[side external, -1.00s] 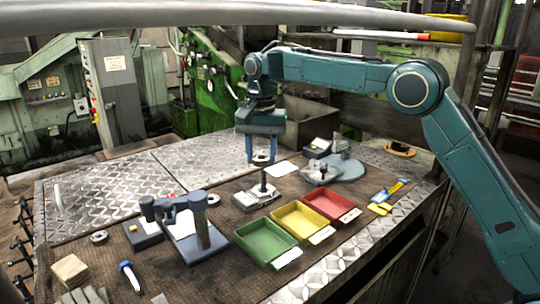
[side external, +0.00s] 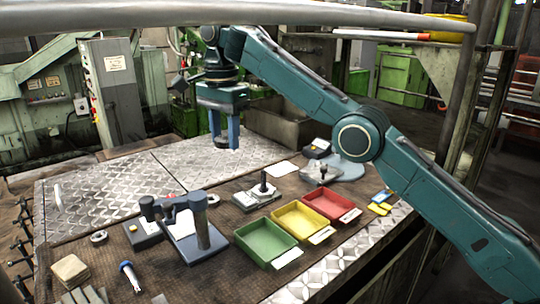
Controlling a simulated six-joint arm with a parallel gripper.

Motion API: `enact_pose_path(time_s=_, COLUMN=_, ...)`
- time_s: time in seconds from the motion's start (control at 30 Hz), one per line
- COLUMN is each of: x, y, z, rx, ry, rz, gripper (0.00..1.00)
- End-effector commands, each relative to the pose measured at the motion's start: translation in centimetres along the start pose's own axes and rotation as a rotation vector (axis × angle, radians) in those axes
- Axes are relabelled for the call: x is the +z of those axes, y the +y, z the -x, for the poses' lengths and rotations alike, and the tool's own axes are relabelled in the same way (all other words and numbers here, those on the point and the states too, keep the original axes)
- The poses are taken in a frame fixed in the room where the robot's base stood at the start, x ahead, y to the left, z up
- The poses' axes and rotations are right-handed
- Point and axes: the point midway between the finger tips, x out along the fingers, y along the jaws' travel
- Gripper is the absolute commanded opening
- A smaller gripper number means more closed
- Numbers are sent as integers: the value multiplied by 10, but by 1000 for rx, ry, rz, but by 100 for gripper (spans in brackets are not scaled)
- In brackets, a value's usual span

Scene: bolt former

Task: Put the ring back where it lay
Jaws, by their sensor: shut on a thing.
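My gripper (side external: 225,142) hangs with its blue fingers pointing down over the back part of the diamond-plate surface (side external: 200,168). It is shut on the small grey ring (side external: 222,144), which shows only as a bit of metal between the fingertips and is mostly hidden by them. The ring is held up; the exact gap to the plate is hard to tell. A similar dark grey ring (side external: 99,237) lies on the brown mat at the left, and another (side external: 213,200) lies beside the blue-grey stand.
Green (side external: 267,240), yellow (side external: 302,222) and red (side external: 329,206) trays stand at the front right. A blue-grey stand (side external: 203,228) and a gauge with a black knob (side external: 262,192) rise from the mat.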

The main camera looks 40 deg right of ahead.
Motion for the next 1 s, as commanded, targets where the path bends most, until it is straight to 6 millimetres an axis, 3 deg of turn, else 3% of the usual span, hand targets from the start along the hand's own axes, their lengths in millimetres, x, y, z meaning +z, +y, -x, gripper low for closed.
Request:
enact_pose_path(time_s=0.5, x=11, y=4, z=6, rx=-1, ry=0, rz=-71, gripper=16)
enact_pose_path(time_s=1.0, x=11, y=1, z=-6, rx=1, ry=0, rz=-69, gripper=16)
